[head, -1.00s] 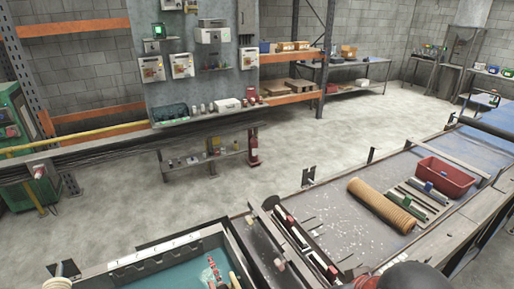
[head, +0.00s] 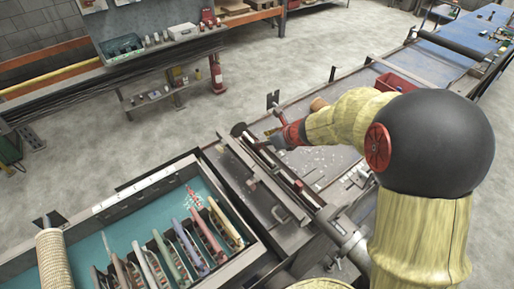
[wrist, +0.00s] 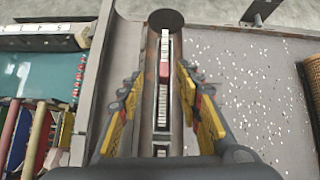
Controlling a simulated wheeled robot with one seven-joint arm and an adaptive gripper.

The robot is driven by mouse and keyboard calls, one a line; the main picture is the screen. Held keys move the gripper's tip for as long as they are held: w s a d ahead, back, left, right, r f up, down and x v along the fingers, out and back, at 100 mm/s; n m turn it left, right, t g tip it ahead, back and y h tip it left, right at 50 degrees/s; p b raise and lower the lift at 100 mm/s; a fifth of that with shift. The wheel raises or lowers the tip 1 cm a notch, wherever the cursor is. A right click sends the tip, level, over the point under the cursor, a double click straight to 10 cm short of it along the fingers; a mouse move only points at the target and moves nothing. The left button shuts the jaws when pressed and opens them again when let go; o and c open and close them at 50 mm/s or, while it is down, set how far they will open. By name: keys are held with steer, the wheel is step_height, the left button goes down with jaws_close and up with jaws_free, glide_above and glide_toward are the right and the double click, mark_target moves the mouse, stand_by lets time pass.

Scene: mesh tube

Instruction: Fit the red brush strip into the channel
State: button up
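My gripper (wrist: 160,78) is open, its yellow-marked fingers standing either side of a long narrow channel (wrist: 149,110). Between the fingers, along the channel, lies a narrow whitish segmented strip with a red block (wrist: 164,70). I cannot tell whether this is the red brush strip or whether a finger touches it. In the head view my gripper (head: 268,142) is over the far part of the rail bench, and my arm partly covers it. Several coloured strips stand in slots in the teal-floored tray, including a reddish one (head: 207,236). It also shows in the wrist view (wrist: 36,138).
The tray's wall (head: 160,198) stands left of the rails. A tan ribbed roll (head: 54,262) is at the lower left. The bench surface right of the channel carries scattered white bits (wrist: 245,90). A red bin (head: 398,82) lies beyond my arm.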

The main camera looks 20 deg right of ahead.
steer(key=shift+w+d+f+m, duration=0.25)
steer(key=shift+w+f+m, duration=0.3)
steer(key=shift+f, duration=0.25)
steer(key=b+x, duration=0.2)
steer(key=x, duration=0.5)
steer(key=shift+s, duration=0.1)
steer(key=shift+c, duration=1)
jaws_close()
steer(key=shift+r, duration=0.1)
